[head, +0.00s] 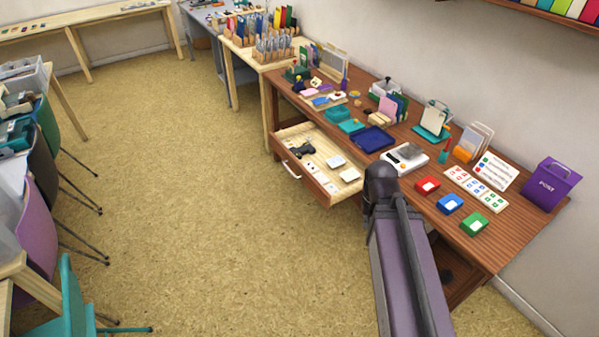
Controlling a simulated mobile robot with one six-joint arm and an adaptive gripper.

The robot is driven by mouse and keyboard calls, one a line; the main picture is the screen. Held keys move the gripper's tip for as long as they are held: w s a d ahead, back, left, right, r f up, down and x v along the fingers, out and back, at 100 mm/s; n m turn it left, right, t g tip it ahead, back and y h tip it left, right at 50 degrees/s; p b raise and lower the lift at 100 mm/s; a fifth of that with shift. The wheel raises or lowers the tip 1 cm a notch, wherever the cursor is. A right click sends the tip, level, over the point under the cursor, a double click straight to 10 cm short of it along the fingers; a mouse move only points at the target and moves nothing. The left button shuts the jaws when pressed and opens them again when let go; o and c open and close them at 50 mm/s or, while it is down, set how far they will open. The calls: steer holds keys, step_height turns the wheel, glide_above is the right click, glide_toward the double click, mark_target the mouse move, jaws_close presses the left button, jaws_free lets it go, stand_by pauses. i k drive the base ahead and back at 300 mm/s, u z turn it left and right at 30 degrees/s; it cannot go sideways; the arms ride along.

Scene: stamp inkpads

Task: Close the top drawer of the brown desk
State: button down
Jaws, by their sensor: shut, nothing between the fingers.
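The brown desk (519,235) stands along the right wall. Its top drawer (325,192) is pulled out to the left from under the desk top, with a pale interior and a light handle (291,170) on its front. Inside lie a small black object (302,149), cards and two pale blocks (349,175). My arm rises from the bottom, and its dark joint (382,180) overlaps the desk edge near the drawer's right end. My gripper cannot be made out; the arm may hide it.
Red, blue and green inkpads (449,203), a scale (404,158), a blue tray (373,139) and a purple post box (550,184) stand on the desk. The floor (190,200) left of the drawer is clear. Chairs (36,215) line the left side.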

mark_target(306, 158)
steer(key=u, duration=0.05)
steer(key=i, duration=1)
steer(key=z, duration=0.05)
